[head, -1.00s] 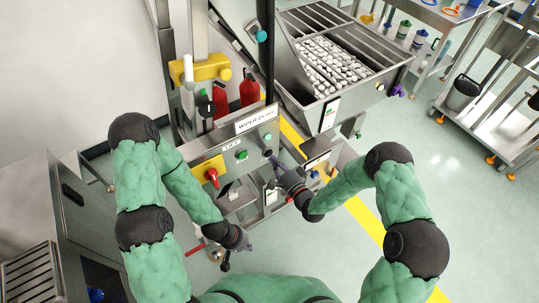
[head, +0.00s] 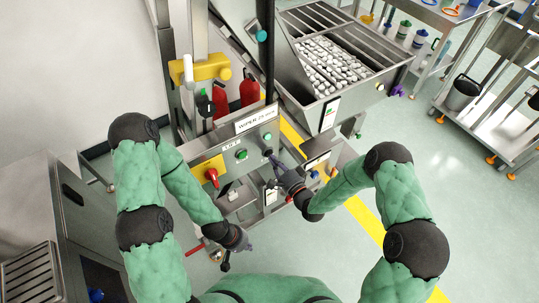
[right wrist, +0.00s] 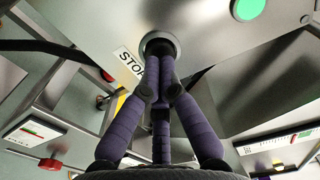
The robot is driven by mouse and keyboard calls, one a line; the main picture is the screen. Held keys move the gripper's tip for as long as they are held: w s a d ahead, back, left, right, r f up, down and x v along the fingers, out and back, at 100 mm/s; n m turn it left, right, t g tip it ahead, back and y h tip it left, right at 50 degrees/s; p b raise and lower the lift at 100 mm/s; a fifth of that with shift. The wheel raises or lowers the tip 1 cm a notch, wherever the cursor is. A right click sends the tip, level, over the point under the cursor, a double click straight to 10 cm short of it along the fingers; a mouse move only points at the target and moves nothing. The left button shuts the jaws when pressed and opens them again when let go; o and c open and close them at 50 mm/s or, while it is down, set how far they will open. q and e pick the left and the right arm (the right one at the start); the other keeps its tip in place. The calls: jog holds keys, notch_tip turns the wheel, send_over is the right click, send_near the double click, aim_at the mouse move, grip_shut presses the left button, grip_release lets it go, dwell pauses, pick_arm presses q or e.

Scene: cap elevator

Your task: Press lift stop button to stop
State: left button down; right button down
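The control panel (head: 254,148) of the lift carries a green button (head: 242,155) beside the LIFT label and another green one (head: 268,136) higher to the right. In the right wrist view, the stop button (right wrist: 158,42) is a dark round knob in a grey ring beside a partly hidden STOP label (right wrist: 128,62). My right gripper (right wrist: 159,88) is shut and empty, its purple fingertips together in front of the stop button and covering its lower part. Whether they touch it, I cannot tell. My left gripper (head: 246,245) hangs low, away from the panel; its fingers are too small to read.
A red rotary switch (head: 211,176) on a yellow plate sits left on the panel. A steel hopper with white caps (head: 333,68) stands behind. Two red cylinders (head: 249,91) stand behind the panel. Steel carts (head: 500,105) are at the right; the floor between is clear.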

jog(key=shift+w+a+b, duration=0.35)
jog(key=shift+w+a, duration=0.1)
jog(key=shift+w, duration=0.15)
dwell(0.9)
jog(key=shift+p+v, duration=0.3)
jog(key=shift+v, duration=2.45)
jog(key=shift+f, duration=0.1)
jog(key=s+d+f+n+g+h, duration=0.2)
jog(key=s+d+f+g+h, duration=0.15)
jog(key=f, duration=0.25)
jog(key=s+d+f+n+g+h, duration=0.2)
jog(key=s+f+g, duration=0.15)
jog(key=f, duration=0.25)
jog(key=s+d+f+n+g, duration=0.1)
jog(key=s+g, duration=0.1)
jog(key=s, duration=0.3)
jog(key=s+d+f+n+g, duration=0.1)
jog(key=s+n+g, duration=0.1)
jog(key=s, duration=0.4)
jog(key=s+d+f+n+g+h, duration=0.1)
jog(key=s+g, duration=0.2)
jog(key=s, duration=0.3)
jog(key=shift+d, duration=0.3)
